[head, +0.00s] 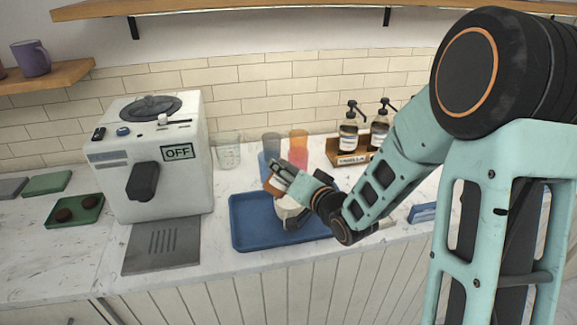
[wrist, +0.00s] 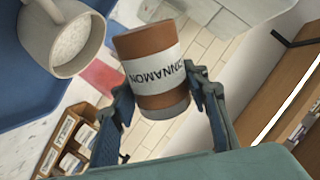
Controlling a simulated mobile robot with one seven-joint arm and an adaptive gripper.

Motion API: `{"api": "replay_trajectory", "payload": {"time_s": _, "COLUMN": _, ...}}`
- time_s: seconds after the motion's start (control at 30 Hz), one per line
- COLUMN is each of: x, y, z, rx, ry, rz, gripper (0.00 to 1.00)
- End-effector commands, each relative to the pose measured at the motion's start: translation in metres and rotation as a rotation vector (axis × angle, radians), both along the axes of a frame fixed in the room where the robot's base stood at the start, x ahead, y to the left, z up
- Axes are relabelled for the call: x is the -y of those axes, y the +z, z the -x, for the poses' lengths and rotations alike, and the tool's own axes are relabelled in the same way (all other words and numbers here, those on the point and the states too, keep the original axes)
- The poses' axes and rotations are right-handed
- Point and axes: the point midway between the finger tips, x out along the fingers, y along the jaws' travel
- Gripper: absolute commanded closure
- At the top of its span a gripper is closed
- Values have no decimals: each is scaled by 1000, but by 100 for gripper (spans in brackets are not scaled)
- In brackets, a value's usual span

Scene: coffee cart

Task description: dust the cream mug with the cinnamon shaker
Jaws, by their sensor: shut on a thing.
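The cinnamon shaker (wrist: 143,44) is a brown cylinder with a white band lettered CINNAMON, upside down in the wrist view. My gripper (wrist: 165,90) is shut on it, one finger on each side. In the head view the shaker (head: 272,187) and my gripper (head: 277,178) are above the blue tray, close over the cream mug (head: 284,217), which is partly hidden by the gripper. The shaker appears tilted. The wrist view shows the mug (wrist: 88,63) apart from the shaker, at upper left, with a pale surface inside. I cannot see any powder falling.
The blue tray (head: 244,239) lies under the mug. A white coffee machine (head: 197,185) marked OFF stands to the left. Behind are a clear glass (head: 228,151), coloured cups (head: 298,143) and a wooden rack (head: 336,158) of pump bottles.

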Motion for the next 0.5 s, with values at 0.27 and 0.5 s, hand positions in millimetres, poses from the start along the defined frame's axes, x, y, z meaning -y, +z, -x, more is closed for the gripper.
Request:
{"api": "replay_trajectory", "payload": {"time_s": 0.27, "x": -2, "y": -8, "z": 2, "rx": -108, "ry": 1, "rz": -103, "gripper": 86}}
{"api": "replay_trajectory", "payload": {"time_s": 0.5, "x": -3, "y": -19, "z": 3, "rx": -208, "ry": 0, "rz": -202, "gripper": 86}}
